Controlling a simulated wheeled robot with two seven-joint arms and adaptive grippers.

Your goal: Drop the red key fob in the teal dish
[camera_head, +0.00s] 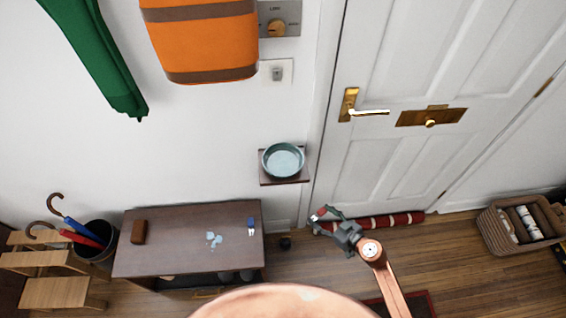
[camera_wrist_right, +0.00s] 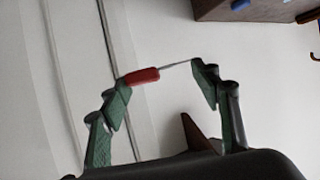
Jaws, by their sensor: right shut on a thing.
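The teal dish (camera_head: 283,152) is round and stands on a small dark wall shelf (camera_head: 284,182) left of the white door. Its inside looks empty. My right gripper (camera_head: 322,214) is shut on the red key fob (camera_head: 319,213), to the right of the dish and lower in the picture, apart from it. In the right wrist view the red key fob (camera_wrist_right: 141,77) and its thin metal key span the space between the green fingertips of my right gripper (camera_wrist_right: 160,74). The dish cannot be made out there. My left gripper is not in view.
A dark bench (camera_head: 170,255) at lower left holds a brown block (camera_head: 138,232), a blue fob (camera_head: 251,224) and pale blue pieces (camera_head: 214,240). A striped roll (camera_head: 390,220) lies along the door's foot. An orange hanging (camera_head: 205,45) is above.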

